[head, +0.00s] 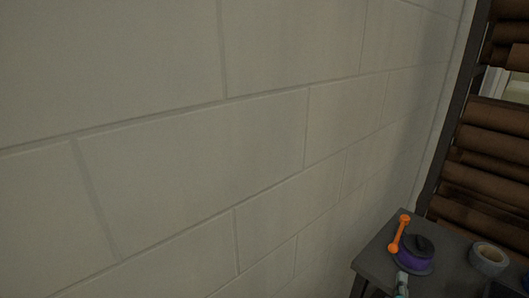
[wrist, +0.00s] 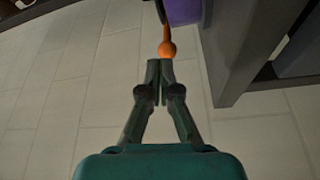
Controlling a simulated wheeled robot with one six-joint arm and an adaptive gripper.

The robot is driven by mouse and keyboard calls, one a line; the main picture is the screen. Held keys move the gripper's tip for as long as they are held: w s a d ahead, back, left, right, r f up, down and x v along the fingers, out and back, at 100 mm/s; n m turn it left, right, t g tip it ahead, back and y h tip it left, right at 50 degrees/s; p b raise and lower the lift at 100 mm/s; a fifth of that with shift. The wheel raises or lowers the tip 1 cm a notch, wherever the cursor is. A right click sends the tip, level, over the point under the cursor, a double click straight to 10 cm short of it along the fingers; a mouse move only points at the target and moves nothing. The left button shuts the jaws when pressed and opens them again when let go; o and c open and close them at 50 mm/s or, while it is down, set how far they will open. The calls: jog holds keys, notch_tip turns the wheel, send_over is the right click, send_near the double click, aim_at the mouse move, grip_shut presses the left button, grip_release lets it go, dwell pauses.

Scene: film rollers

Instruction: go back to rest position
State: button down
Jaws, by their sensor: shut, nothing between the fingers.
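My gripper (wrist: 160,66) is shut and empty in the wrist view, its dark green fingertips together. Just beyond the tips is the round orange end of a handle (wrist: 167,48); I cannot tell whether they touch. The handle belongs to a purple and black film roller (wrist: 183,11), cut off by the top edge. In the head view the roller (head: 413,259) sits on a dark table (head: 376,256) at the bottom right, with its orange handle (head: 398,234) on its left side. Part of my gripper (head: 402,284) shows just in front of it.
A grey ring-shaped roll (head: 489,258) sits on the table to the right of the roller. A rack of brown rolls (head: 493,155) stands behind. A pale block wall (head: 190,130) fills the left and middle. The wrist view shows tiled floor (wrist: 60,90) beside the table (wrist: 235,60).

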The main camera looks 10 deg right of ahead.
jog(key=s+a+f+m+y, duration=0.1)
jog(key=s+a+f+y, duration=0.3)
jog(key=s+a, duration=0.65)
jog(key=s+a+f+m+y, duration=0.2)
jog(key=s+a+f+y, duration=0.15)
jog(key=s+a, duration=0.65)
jog(key=s+a+r+m+y, duration=0.2)
jog(key=s+a+r, duration=0.2)
jog(key=s, duration=0.6)
jog(key=s+a+r+m+y, duration=0.2)
jog(key=s+a+r, duration=0.3)
jog(key=s, duration=0.4)
jog(key=shift+s+a+m, duration=0.2)
jog(key=shift+s+m, duration=0.2)
jog(key=shift+m, duration=0.3)
